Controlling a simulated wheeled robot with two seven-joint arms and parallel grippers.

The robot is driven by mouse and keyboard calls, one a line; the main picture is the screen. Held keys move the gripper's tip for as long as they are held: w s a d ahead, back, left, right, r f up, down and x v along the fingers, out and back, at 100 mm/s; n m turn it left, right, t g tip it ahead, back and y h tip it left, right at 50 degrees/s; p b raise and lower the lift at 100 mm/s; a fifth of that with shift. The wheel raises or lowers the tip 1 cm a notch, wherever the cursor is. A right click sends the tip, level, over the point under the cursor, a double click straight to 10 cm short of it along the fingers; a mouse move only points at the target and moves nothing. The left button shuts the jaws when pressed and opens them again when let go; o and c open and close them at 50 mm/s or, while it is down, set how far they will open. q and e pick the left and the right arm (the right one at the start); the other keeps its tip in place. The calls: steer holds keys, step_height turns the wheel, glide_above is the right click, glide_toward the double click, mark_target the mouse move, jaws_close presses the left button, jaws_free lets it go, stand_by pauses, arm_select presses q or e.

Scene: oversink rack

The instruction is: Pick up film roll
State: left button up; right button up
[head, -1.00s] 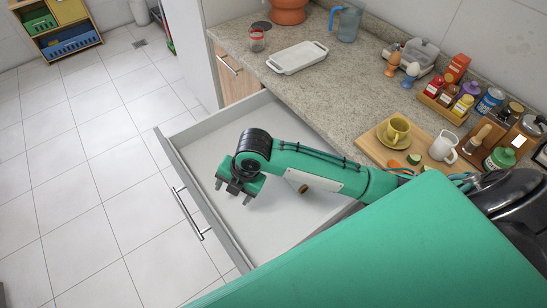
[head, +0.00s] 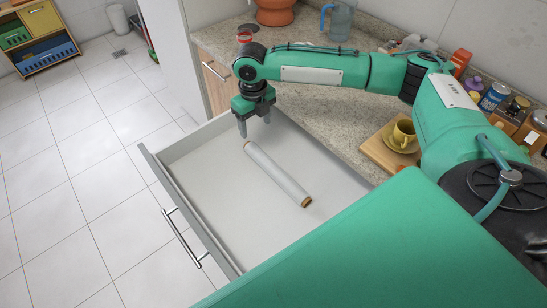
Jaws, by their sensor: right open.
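The film roll (head: 275,173) is a long, pale, wrapped tube with a brown core at its near end. It lies diagonally on the floor of the open drawer (head: 180,214) in the head view. My right gripper (head: 255,130) is open and empty, with its fingers pointing down. It is over the drawer, near the roll's far end and apart from it. My left gripper is not in view.
The drawer's handle (head: 184,238) faces the tiled floor on the left. The stone counter (head: 335,125) behind the drawer holds a wooden board with a yellow cup (head: 404,133), several jars and a blue jug (head: 338,20). The drawer around the roll is empty.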

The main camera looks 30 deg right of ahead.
mark_target(257, 150)
step_height(257, 150, down, 8)
steer(key=shift+f+p, duration=0.45)
steer(key=shift+f, duration=0.15)
step_height(257, 150, down, 4)
steer(key=shift+w+f+p, duration=0.1)
steer(key=shift+w+p, duration=0.05)
steer(key=shift+p, duration=0.15)
steer(key=shift+c, duration=0.7)
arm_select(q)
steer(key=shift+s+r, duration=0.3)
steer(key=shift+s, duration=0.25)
arm_select(e)
steer(key=c, duration=1)
